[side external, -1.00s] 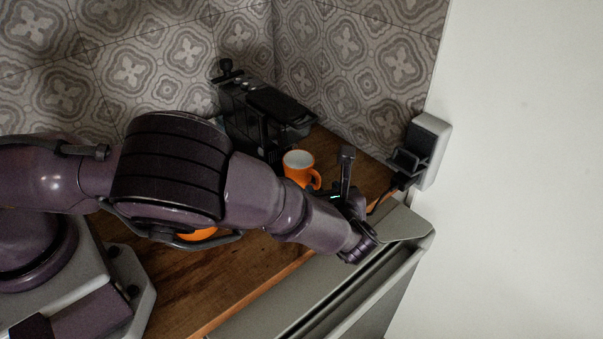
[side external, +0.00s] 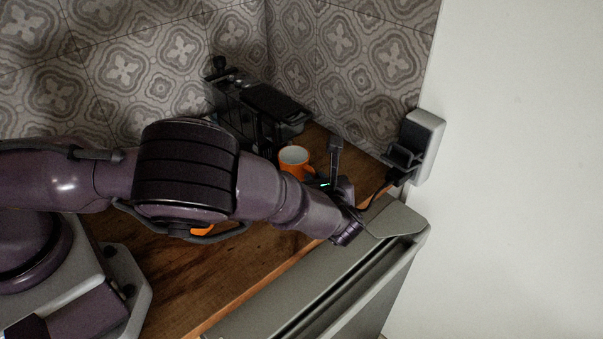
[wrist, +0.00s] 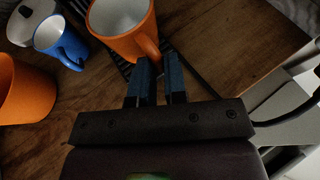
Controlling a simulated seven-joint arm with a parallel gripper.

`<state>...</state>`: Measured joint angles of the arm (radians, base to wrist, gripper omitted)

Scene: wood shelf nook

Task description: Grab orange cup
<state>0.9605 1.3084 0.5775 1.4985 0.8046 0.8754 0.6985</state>
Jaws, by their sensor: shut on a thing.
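The orange cup (side external: 294,158), pale inside, stands upright on the wooden surface in front of a black appliance in the side view. In the wrist view the cup (wrist: 128,40) is at the top, its handle pointing down toward my gripper. My gripper (wrist: 159,65) is shut on the handle, with one dark finger on each side and a narrow gap between them. In the side view my gripper (side external: 322,184) is just right of and below the cup; its fingertips are hard to make out there.
A larger orange vessel (wrist: 25,92) stands at the wrist view's left edge, near a blue mug (wrist: 60,42) and a white round object (wrist: 30,18). The black appliance (side external: 258,105) is behind the cup. A grey box (side external: 418,145) is on the wall. Grey metal panel (side external: 310,275) in front.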

